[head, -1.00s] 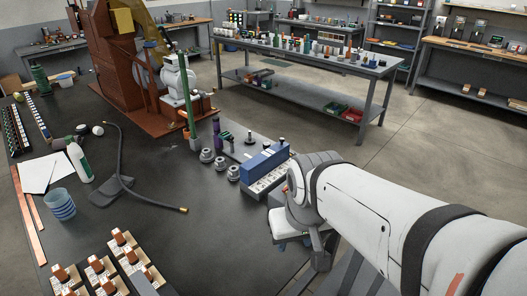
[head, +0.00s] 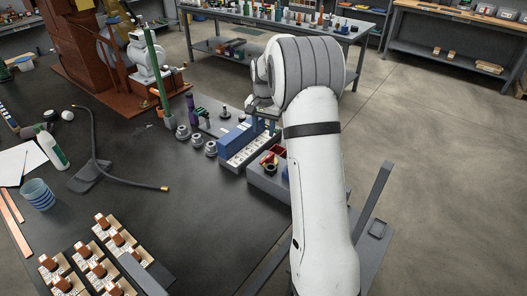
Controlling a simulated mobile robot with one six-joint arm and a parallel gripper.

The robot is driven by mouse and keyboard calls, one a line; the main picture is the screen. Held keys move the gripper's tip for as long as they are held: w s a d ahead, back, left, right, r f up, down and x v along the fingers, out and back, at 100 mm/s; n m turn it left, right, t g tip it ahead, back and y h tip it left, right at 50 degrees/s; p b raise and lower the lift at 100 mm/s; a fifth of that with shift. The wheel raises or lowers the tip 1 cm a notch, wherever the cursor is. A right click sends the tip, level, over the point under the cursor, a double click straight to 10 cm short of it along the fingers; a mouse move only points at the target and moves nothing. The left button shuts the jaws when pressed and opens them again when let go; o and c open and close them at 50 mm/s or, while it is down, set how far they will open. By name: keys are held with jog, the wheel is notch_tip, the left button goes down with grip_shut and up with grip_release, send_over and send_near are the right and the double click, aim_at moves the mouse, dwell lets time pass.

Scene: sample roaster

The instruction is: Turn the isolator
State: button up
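No part in view can be clearly told to be the isolator. A grey box (head: 264,179) with small red, black and yellow parts (head: 270,158) on its top stands at the table's right edge, left of my arm; the parts are too small to tell apart. A blue and white block (head: 236,143) with a row of markings stands just behind it. My gripper (head: 262,103) shows only in part, dark, beyond and above the blue and white block. My white arm hides much of it, and its fingers cannot be made out.
Several grey round pieces (head: 196,140) stand left of the block. A black hose (head: 98,135) lies across the dark table (head: 190,215). A blue cup (head: 38,194) and several brown-topped blocks (head: 104,222) are at left. The table's middle front is clear. A long bench (head: 300,29) stands behind.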

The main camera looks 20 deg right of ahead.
aim_at(270, 155)
jog(key=w+d+f+m, duration=0.1)
jog(key=w+f, duration=0.1)
jog(key=f, duration=0.2)
jog(key=w+d+f+m, duration=0.1)
jog(key=w+d+f, duration=0.1)
jog(key=w+f, duration=0.1)
jog(key=w+d+f+m+p, duration=0.1)
jog(key=w+d+f, duration=0.1)
jog(key=f, duration=0.4)
jog(key=shift+w+d+f+g, duration=0.1)
jog(key=shift+w+d+g, duration=0.1)
jog(key=shift+w+g, duration=0.35)
notch_tip(270, 155, down, 8)
jog(key=shift+w+f+p, duration=0.1)
jog(key=shift+w+p, duration=0.05)
jog(key=shift+p, duration=0.65)
jog(key=shift+c, duration=0.6)
